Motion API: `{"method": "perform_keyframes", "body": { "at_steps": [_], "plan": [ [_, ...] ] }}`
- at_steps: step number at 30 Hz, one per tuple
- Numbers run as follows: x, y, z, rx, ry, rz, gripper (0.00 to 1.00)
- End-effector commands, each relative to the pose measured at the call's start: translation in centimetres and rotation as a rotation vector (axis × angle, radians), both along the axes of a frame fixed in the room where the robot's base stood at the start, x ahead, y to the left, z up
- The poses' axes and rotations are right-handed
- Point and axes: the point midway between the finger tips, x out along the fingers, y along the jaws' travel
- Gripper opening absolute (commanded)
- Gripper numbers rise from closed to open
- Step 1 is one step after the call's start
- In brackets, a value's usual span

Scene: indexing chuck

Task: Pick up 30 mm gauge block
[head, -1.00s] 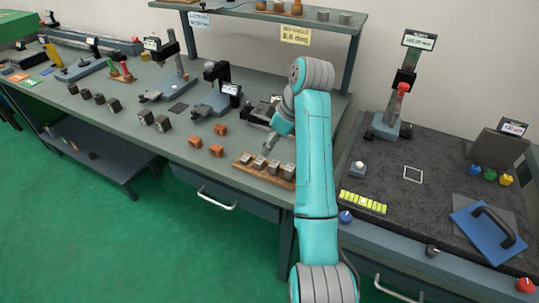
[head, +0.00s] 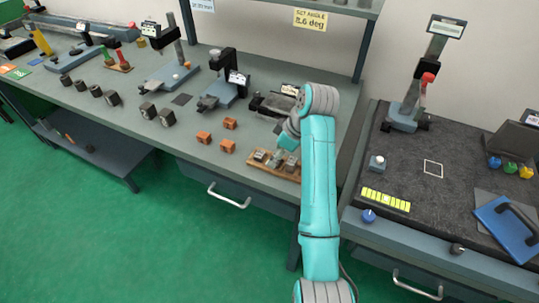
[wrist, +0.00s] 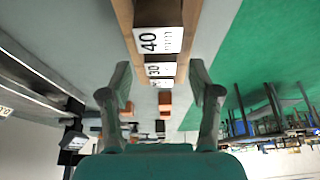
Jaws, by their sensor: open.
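The 30 mm gauge block, with its white label marked 30 (wrist: 160,70), is in the wooden rack (wrist: 124,18), behind a block labelled 40 (wrist: 158,40) in the wrist view. My gripper (wrist: 160,78) is open, its fingers on either side of the row with the 30 label between them in the picture. I see no contact with a block. In the head view my gripper (head: 283,148) is just over the rack (head: 262,170) and hides part of its row of blocks. I cannot read the labels there.
Orange blocks (head: 227,146) lie left of the rack on the bench. A dark vise-like device (head: 270,104) stands close behind my gripper. A stand with a gauge (head: 225,85) is further left. On the right is a dark surface plate (head: 410,165) with a yellow-green strip (head: 386,199).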

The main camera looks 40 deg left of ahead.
Motion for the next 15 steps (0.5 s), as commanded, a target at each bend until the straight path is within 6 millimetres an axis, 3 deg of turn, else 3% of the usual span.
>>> {"method": "perform_keyframes", "body": {
  "at_steps": [3,9,15],
  "plan": [
    [-0.13,-0.27,-0.94,0.0,0.0,0.001,0.62],
    [-0.14,-0.24,-0.95,0.0,-0.001,0.002,0.62],
    [-0.15,-0.24,-0.95,0.0,-0.001,0.002,0.12]
  ]
}}
